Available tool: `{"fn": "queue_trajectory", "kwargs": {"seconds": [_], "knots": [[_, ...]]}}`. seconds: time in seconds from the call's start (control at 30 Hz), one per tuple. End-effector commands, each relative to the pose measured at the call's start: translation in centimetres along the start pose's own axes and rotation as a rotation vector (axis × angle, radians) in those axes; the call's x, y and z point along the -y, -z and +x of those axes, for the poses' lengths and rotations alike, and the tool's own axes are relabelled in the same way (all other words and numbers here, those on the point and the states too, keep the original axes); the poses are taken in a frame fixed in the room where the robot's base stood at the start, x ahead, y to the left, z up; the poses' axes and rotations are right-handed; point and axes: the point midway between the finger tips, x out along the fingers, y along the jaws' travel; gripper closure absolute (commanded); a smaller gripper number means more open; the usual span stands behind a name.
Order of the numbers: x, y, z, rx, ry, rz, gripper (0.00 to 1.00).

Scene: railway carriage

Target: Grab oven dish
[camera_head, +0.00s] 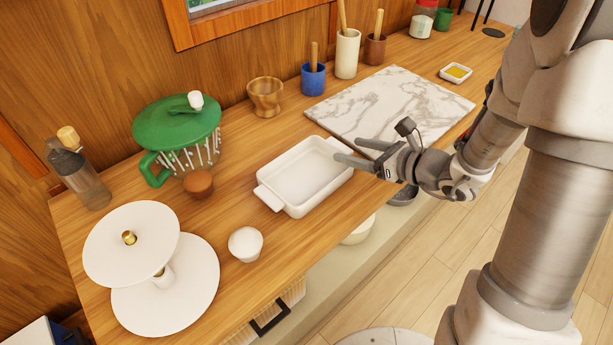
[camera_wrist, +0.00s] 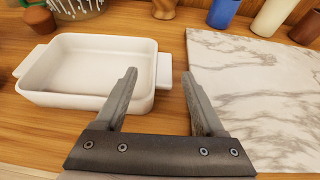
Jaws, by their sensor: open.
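The oven dish (camera_head: 301,178) is a white, empty rectangular dish with a handle at each short end. It sits upright on the wooden counter, left of the marble board. In the wrist view the dish (camera_wrist: 90,70) is at the upper left, with one handle (camera_wrist: 164,71) toward the gripper. My gripper (camera_head: 345,151) is open, its two fingers at the right end of the dish. In the wrist view my gripper (camera_wrist: 161,75) has its fingers spread, and the near handle shows between and beyond the fingertips. Nothing is held between the fingers. I cannot tell whether they touch the dish.
The marble board (camera_head: 385,103) lies close on the right. A small white cup (camera_head: 245,243), a white tiered stand (camera_head: 165,300) and a green-lidded pot (camera_head: 178,130) stand left. A wooden goblet (camera_head: 266,95) and blue cup (camera_head: 313,78) stand behind. The counter's front edge is near.

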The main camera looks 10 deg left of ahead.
Motion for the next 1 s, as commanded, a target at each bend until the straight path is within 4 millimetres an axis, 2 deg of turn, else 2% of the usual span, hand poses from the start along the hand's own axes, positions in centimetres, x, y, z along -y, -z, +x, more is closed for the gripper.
{"fn": "queue_trajectory", "kwargs": {"seconds": [0.17,0.43,0.73,1.0], "knots": [[0.1,0.0,1.4,0.001,-0.002,-0.002,0.29],[0.4,0.0,5.1,0.0,-0.002,-0.001,0.29],[0.4,-0.1,5.5,0.001,0.0,-0.001,0.29],[0.4,-0.1,5.4,0.001,0.0,-0.001,0.77]]}}
